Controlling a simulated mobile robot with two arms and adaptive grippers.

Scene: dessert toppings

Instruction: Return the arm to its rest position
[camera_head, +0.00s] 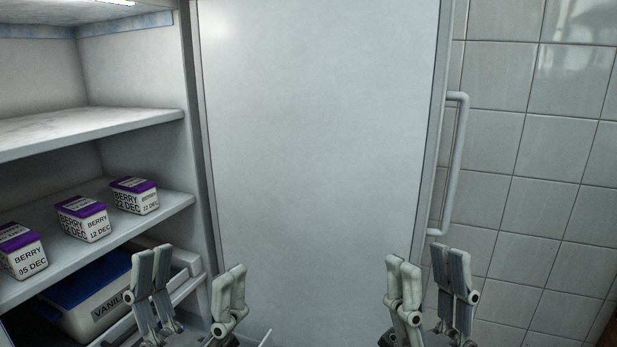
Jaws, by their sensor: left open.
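My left gripper (190,268) is at the bottom left of the head view. Its two fingers stand apart with nothing between them, in front of the lower shelf edge and the door's lower left. My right gripper (425,262) is at the bottom right, by the lower part of the door's handle side. Its fingers are also apart and empty. Both point upward in the picture. The arms behind them are mostly out of view.
An open refrigerator (150,118) is at the left. Several purple-lidded berry boxes (88,226) stand on its middle shelf, and a blue-lidded vanilla tub (95,318) sits below. A grey door (320,130) with a handle (456,165) fills the middle. A tiled wall (540,150) is at right.

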